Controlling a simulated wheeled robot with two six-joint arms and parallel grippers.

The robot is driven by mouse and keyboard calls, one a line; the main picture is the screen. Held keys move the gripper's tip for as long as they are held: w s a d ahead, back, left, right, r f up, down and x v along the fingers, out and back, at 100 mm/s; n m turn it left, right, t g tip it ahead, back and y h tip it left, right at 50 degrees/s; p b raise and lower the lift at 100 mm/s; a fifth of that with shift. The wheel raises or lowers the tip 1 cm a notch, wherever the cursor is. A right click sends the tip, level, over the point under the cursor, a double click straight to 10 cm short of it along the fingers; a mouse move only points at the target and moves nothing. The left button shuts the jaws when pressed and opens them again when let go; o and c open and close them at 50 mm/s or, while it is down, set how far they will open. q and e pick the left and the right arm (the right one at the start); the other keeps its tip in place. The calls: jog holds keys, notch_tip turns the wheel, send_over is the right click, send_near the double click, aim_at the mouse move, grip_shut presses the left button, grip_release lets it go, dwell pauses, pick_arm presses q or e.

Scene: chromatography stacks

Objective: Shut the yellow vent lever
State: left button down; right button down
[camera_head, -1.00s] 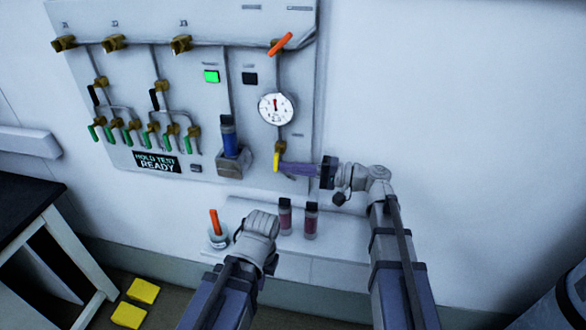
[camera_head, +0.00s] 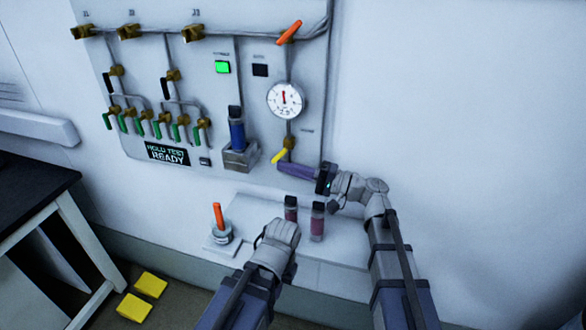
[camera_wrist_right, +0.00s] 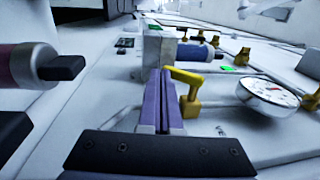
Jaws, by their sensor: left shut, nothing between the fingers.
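The yellow vent lever (camera_head: 280,155) sits under the round gauge (camera_head: 285,99) on the wall panel. It slants down to the left from its brass valve (camera_head: 289,142). My right gripper (camera_head: 283,168) is just below the lever, its long purple fingers pointing left. In the right wrist view the fingers (camera_wrist_right: 161,80) are together with nothing between them, and the yellow lever (camera_wrist_right: 186,78) is right beside their tips. I cannot tell whether they touch. My left gripper (camera_head: 270,238) is shut and empty, low in front of the shelf.
An orange lever (camera_head: 289,32) is above the gauge. A blue-bodied column (camera_head: 236,130) stands in a bracket left of the yellow lever. Two dark-capped vials (camera_head: 317,222) and a cup with an orange stick (camera_head: 219,218) stand on the shelf. A green light (camera_head: 222,67) is lit.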

jog(key=a+b, duration=0.1)
jog(key=w+a+y+b, duration=0.1)
jog(key=a, duration=0.1)
jog(key=shift+r, duration=0.1)
jog(key=shift+s+a+r, duration=0.1)
jog(key=shift+r, duration=0.05)
dwell(0.4)
dwell(1.4)
jog(key=r+v, duration=0.3)
jog(key=v, duration=1)
jog(key=shift+s+d+f+b, duration=0.15)
jog(key=shift+d+f+b, duration=0.1)
jog(key=shift+b, duration=0.1)
